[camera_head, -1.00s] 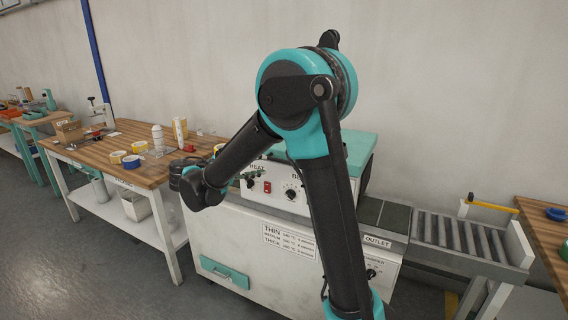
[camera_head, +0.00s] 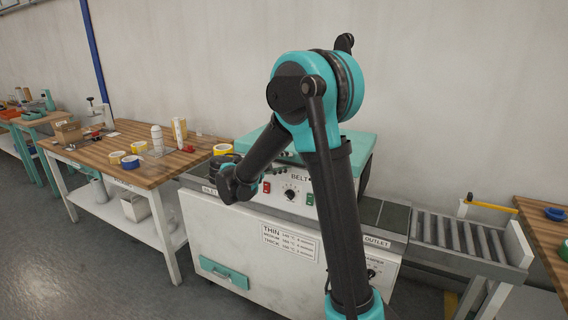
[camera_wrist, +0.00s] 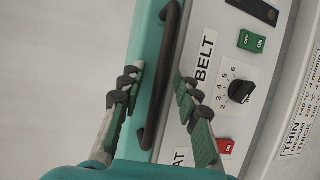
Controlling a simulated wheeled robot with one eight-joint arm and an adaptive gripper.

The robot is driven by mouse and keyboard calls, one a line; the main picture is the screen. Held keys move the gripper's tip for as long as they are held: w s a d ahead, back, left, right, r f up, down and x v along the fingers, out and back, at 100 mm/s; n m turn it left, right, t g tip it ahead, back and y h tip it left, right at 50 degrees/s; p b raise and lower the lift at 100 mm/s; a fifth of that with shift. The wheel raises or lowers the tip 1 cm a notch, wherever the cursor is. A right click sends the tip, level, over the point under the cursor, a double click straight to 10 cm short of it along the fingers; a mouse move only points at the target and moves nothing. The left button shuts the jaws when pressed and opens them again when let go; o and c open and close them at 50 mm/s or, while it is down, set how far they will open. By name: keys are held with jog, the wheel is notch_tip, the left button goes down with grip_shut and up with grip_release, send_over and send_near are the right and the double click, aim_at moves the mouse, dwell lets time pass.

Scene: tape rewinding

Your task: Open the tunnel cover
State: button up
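The tunnel cover is the teal lid (camera_head: 359,152) on top of the white machine, and it lies shut. In the wrist view its teal edge (camera_wrist: 152,40) carries a long black bar handle (camera_wrist: 161,75). My gripper (camera_wrist: 158,84) is open, with one finger on each side of the handle. The handle lies between the fingers, and I see a gap on both sides of it. I cannot tell how deep the handle is between the fingers. In the head view my arm hides most of the gripper and the handle.
The machine's front panel has a BELT dial (camera_wrist: 241,91), a green switch (camera_wrist: 251,41) and a red switch (camera_wrist: 225,146) close to the right finger. A roller outlet (camera_head: 458,237) is at the right. A wooden table (camera_head: 140,171) with tape rolls stands at the left.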

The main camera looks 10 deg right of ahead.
jog(key=shift+c, duration=0.5)
grip_shut()
jog(key=shift+r, duration=0.15)
